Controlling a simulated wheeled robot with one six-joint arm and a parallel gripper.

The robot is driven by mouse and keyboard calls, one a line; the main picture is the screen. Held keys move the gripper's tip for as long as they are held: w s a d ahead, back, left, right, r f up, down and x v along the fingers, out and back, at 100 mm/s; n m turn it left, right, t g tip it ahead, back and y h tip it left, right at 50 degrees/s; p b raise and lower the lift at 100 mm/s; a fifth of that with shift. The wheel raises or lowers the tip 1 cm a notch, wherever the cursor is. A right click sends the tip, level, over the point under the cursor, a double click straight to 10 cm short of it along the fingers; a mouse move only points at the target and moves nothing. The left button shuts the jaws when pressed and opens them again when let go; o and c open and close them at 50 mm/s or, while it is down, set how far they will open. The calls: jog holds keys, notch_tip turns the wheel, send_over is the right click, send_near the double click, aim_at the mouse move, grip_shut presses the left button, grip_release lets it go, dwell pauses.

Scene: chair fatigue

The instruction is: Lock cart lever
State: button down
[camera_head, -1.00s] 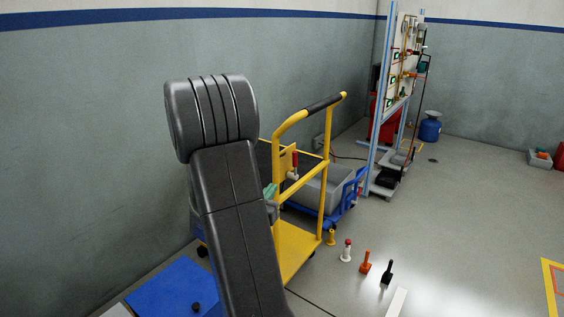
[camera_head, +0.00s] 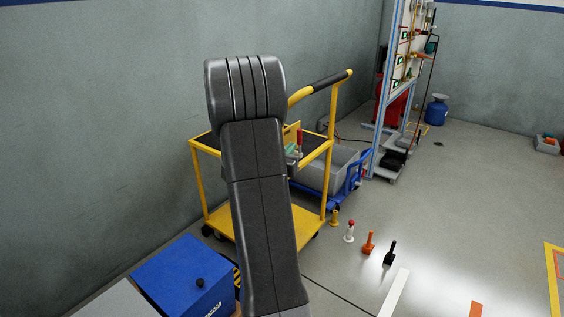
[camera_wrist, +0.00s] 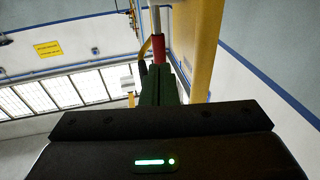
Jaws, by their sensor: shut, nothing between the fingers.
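The yellow cart (camera_head: 330,160) stands left of centre in the head view, partly hidden behind my arm. Its lever has a red grip (camera_head: 299,137), upright beside a yellow plate near the handle post. My gripper (camera_head: 291,153) shows only in part behind my arm, with green fingertips just below and left of the red grip. In the wrist view my green fingers (camera_wrist: 160,84) are shut and empty. The red grip (camera_wrist: 160,50) and its metal rod are just beyond the fingertips. Whether they touch is unclear. A yellow post (camera_wrist: 200,45) is close on the right.
A blue box (camera_head: 185,277) with a black knob stands at the lower left. A blue trolley with a grey bin (camera_head: 325,175) is behind the cart. Several small coloured levers, including an orange one (camera_head: 369,242), stand on the floor. The floor at right is mostly clear.

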aim_at(300, 136)
jog(key=shift+b+x, duration=0.3)
jog(key=shift+x, duration=1.45)
jog(key=shift+r, duration=0.1)
jog(key=p, duration=0.1)
jog(key=r+p, duration=0.1)
jog(key=p, duration=0.1)
jog(key=shift+w+d+g+p, duration=0.2)
jog(key=shift+w+g+p, duration=0.1)
jog(key=shift+g, duration=0.1)
jog(key=p, duration=0.2)
jog(key=g+y+p, duration=0.1)
jog(key=p, duration=0.2)
jog(key=shift+w+d+r+m, duration=0.2)
jog(key=shift+w+d+m, duration=0.1)
jog(key=shift+w, duration=0.1)
jog(key=shift+w+d+g+p, duration=0.2)
jog(key=shift+g+p, duration=0.3)
jog(key=shift+p, duration=0.45)
jog(key=shift+w+d+f+p, duration=0.1)
jog(key=shift+w+d+p, duration=0.1)
jog(key=shift+w+p, duration=0.2)
